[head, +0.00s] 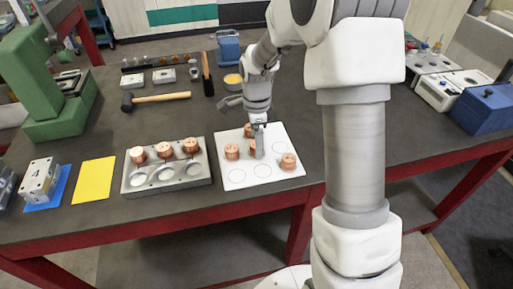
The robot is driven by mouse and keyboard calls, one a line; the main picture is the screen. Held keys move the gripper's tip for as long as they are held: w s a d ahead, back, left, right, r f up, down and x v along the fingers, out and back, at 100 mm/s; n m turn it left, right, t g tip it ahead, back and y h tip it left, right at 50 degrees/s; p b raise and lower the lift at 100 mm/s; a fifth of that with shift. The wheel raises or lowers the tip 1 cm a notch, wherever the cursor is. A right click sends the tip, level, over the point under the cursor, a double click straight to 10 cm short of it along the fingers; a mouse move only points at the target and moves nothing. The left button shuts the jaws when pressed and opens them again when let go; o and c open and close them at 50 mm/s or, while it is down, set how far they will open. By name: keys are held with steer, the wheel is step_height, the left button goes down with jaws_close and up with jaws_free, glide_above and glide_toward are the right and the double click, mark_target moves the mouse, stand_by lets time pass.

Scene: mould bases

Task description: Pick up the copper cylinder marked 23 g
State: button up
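A white board (236,180) with printed circles lies on the dark table. Several copper cylinders stand on it: one at the left (231,152), one at the back (248,130), one at the right (288,161), and one near the middle (252,148). My gripper (259,152) points down at the middle cylinder and partly hides it. I cannot tell whether its fingers are around that cylinder or in front of it, nor whether they are closed. The marks are too small to read, so I cannot tell which cylinder is 23 g.
A grey mould base (197,183) left of the board holds three copper cylinders in its back row; its front recesses are empty. A yellow sheet (94,180), a hammer (160,97) and a green press (58,125) are further left. A blue box (485,110) stands far right.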

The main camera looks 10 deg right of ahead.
steer(key=shift+f, duration=0.2)
jaws_close()
stand_by(0.3)
steer(key=shift+r, duration=0.1)
